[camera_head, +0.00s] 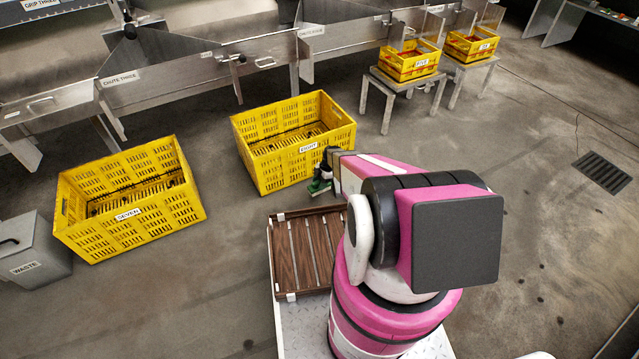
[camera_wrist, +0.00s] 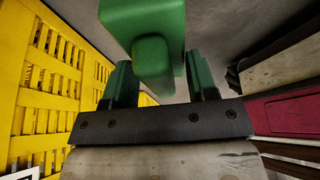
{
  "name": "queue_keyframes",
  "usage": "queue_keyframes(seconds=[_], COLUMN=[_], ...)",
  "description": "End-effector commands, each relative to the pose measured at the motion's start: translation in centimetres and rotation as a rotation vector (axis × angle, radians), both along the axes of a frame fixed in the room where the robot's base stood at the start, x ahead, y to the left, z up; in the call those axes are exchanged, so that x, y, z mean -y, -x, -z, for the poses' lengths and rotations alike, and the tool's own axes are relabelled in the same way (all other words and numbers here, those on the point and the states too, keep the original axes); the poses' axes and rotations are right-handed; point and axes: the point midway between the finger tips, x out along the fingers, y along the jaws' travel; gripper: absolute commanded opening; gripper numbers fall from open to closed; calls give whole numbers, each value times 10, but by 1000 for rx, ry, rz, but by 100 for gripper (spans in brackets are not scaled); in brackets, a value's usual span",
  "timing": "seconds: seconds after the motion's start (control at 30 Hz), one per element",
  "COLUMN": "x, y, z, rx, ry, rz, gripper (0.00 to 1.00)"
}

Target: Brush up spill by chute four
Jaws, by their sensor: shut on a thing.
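My gripper (camera_head: 323,178) is beside the near right corner of the yellow crate marked EIGHT (camera_head: 292,140), mostly hidden by my arm in the head view. In the wrist view, its two green fingers (camera_wrist: 160,82) are shut on a green block-like thing (camera_wrist: 150,22), which looks like a brush or its handle; no bristles show. The chute marked CHUTE THREE (camera_head: 120,79) is at the upper left. A chute panel to its right has a label (camera_head: 311,31) too small to read. I cannot make out a spill on the floor.
A yellow crate marked SEVEN (camera_head: 128,211) and a grey WASTE bin (camera_head: 36,258) stand at left. A slatted wooden tray (camera_head: 306,247) is below my gripper. Two small yellow crates (camera_head: 409,61) (camera_head: 471,44) sit on stands. A floor drain (camera_head: 602,172) lies right, with open floor around.

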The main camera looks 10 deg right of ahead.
Motion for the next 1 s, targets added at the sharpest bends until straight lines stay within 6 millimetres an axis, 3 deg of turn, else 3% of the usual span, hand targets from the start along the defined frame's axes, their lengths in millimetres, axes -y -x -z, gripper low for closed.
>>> queue_keyframes(seconds=[0.27,0.7,1.0], x=[0,0,0], y=[0,0,0], z=[13,53,61], rx=[0,0,1], ry=[0,0,1], rz=[-3,-2,-2], gripper=[34,34,34])
